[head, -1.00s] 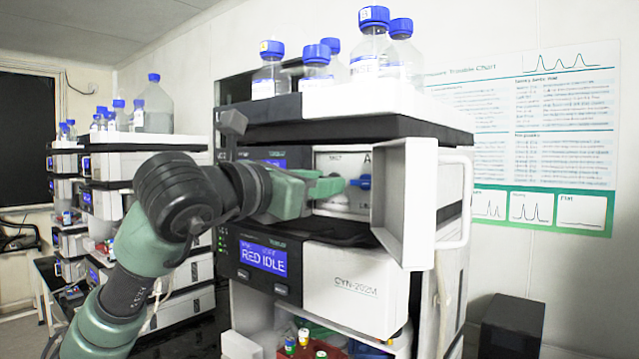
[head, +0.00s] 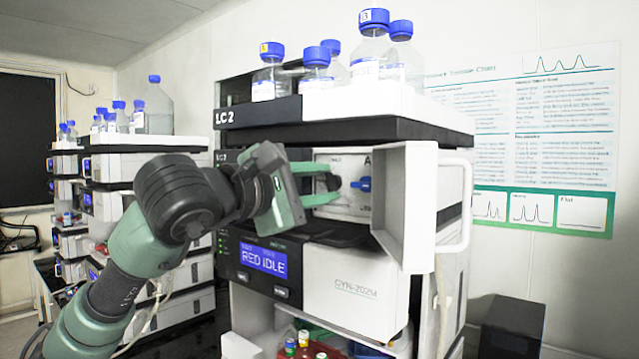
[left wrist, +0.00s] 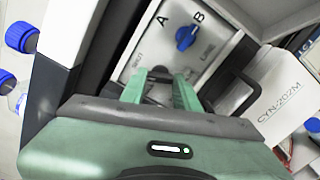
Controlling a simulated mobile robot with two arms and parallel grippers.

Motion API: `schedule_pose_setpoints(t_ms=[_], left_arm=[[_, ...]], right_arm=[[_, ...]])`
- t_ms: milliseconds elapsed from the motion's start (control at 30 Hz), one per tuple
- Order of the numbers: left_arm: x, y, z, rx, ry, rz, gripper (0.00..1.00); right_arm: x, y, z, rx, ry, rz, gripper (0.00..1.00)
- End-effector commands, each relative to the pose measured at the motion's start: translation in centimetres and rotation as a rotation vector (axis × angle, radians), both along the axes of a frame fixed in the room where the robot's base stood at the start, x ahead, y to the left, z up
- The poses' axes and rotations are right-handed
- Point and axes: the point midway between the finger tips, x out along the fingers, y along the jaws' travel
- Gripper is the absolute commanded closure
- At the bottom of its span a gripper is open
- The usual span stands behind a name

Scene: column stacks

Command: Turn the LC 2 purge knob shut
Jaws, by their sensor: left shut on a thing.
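The LC 2 stack (head: 232,116) has an open bay with a light panel (head: 345,206). On the panel, a small black knob (left wrist: 160,72) sits between the fingertips of my left gripper (head: 328,183), which is shut on it. The gripper's two green fingers lie one above the other in the head view. The left wrist view shows the fingers (left wrist: 159,82) on either side of the black knob, hiding part of it. A blue knob (head: 361,184) with A and B marks is beside it, clear of the fingers. I take the black one as the purge knob; its label is unreadable.
The white bay door (head: 405,205) stands open to the right of the panel. Blue-capped bottles (head: 372,48) stand on top. Below is a module with a RED IDLE display (head: 263,257). More stacks (head: 105,180) stand at the left.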

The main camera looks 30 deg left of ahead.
Motion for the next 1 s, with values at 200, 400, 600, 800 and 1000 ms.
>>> schedule_pose_setpoints(t_ms=[200,400,600,800,1000], left_arm=[[-0.06,-0.01,0.23,0.179,-0.019,0.000,1.00],[-0.05,0.01,0.19,0.302,-0.028,0.001,1.00],[-0.03,0.01,0.16,0.377,-0.033,0.001,1.00],[-0.03,-0.02,0.14,0.408,-0.036,0.000,1.00],[-0.02,-0.01,0.12,0.414,-0.037,0.000,1.00]], right_arm=[[0.05,-0.03,0.29,0.000,-0.001,0.000,1.00],[0.06,-0.05,0.45,-0.001,-0.001,0.000,1.00],[0.07,-0.09,0.53,-0.001,-0.001,0.000,1.00],[0.08,-0.12,0.56,-0.002,-0.001,0.000,1.00],[0.08,-0.13,0.56,-0.002,-0.001,0.000,1.00]])
